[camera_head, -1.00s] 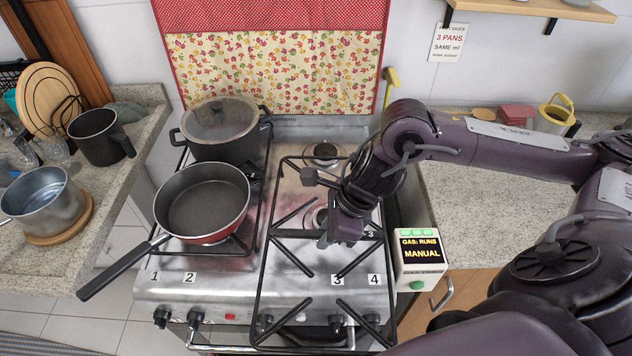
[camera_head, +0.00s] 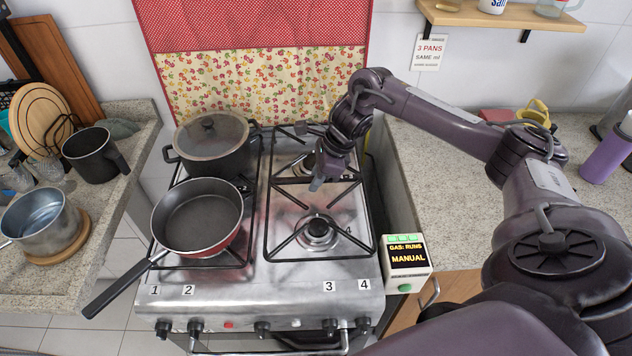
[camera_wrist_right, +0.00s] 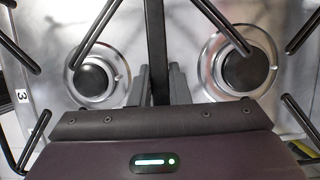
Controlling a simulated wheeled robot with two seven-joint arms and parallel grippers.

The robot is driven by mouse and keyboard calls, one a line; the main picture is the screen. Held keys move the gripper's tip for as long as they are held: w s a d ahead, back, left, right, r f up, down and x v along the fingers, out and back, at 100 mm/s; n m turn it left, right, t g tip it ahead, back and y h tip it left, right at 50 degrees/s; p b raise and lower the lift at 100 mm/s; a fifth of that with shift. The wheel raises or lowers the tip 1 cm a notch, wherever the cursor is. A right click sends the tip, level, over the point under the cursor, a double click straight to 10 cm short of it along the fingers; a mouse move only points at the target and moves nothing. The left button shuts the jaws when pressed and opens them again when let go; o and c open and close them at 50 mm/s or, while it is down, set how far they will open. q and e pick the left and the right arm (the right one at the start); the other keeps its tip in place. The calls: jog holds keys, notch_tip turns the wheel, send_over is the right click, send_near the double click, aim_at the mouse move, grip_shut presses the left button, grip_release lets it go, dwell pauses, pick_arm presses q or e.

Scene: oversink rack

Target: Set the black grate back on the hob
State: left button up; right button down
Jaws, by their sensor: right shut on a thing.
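The black grate (camera_head: 320,259) lies over the right half of the steel hob (camera_head: 265,290), around the front-right burner (camera_head: 317,231) and the back-right burner. I cannot tell whether its feet touch the hob. My right gripper (camera_head: 317,184) is at the grate's middle crossbar and partly hides it. In the right wrist view, its two fingers (camera_wrist_right: 160,85) are shut on the grate's bar (camera_wrist_right: 156,40), with a burner on each side. My left gripper is not in view.
A red frying pan (camera_head: 197,220) and a lidded dark pot (camera_head: 210,150) stand on the hob's left half. A gas box (camera_head: 405,262) reading MANUAL is at the hob's right front. Counters flank the hob; the right one (camera_head: 440,200) has clear room.

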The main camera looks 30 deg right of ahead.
aim_at(316, 196)
jog(key=shift+w+d, duration=0.2)
jog(key=shift+w, duration=0.15)
notch_tip(316, 196, down, 2)
jog(key=shift+s+f+p, duration=0.1)
jog(key=shift+f+p, duration=0.15)
jog(key=shift+p, duration=0.65)
jog(key=shift+f, duration=0.45)
jog(key=c, duration=1.4)
grip_release()
jog(key=shift+o, duration=0.2)
jog(key=b+v, duration=0.2)
jog(key=v, duration=1)
jog(key=shift+s, duration=0.1)
